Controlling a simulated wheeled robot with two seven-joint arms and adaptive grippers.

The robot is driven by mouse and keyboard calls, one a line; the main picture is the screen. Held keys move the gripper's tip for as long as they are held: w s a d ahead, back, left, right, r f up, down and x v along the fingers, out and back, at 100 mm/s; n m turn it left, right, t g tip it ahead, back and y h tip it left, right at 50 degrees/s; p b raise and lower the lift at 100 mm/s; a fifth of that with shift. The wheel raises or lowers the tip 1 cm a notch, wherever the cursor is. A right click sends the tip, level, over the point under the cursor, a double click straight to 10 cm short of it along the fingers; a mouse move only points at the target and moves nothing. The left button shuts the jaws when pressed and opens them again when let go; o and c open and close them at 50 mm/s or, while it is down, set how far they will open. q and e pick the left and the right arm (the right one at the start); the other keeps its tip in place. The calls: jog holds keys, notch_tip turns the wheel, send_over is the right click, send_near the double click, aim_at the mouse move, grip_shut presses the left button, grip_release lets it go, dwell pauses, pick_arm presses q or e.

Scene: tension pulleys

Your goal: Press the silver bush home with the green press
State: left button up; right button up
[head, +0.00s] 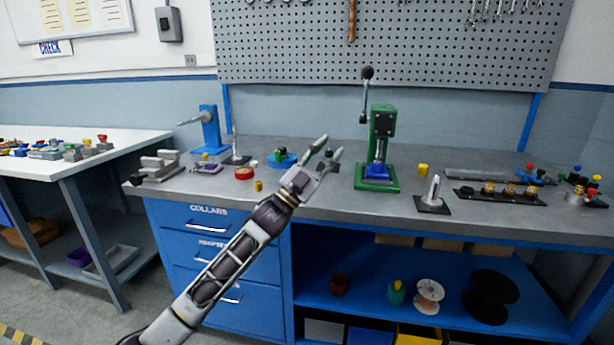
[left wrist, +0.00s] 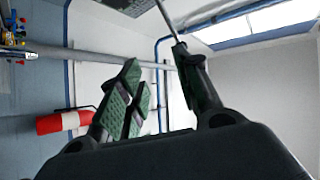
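The green press (head: 382,135) stands on the grey bench right of centre. Its lever (head: 366,95) points up with a black knob on top. A blue part (head: 375,171) sits on the press base under the silvery ram; I cannot make out the silver bush there. My right gripper is not in view.
A silver cone on a black base (head: 432,195) and a yellow piece (head: 423,170) stand right of the press. A black strip with several yellow-topped parts (head: 500,193) lies further right. A blue press-like tool (head: 210,130) and a grey vise (head: 158,167) stand left.

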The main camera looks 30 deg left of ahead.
pick_arm(q)
jog(key=v, duration=1.1)
jog(key=shift+s+f, duration=0.15)
jog(key=shift+s, duration=0.05)
dwell(0.5)
jog(key=shift+a, duration=0.15)
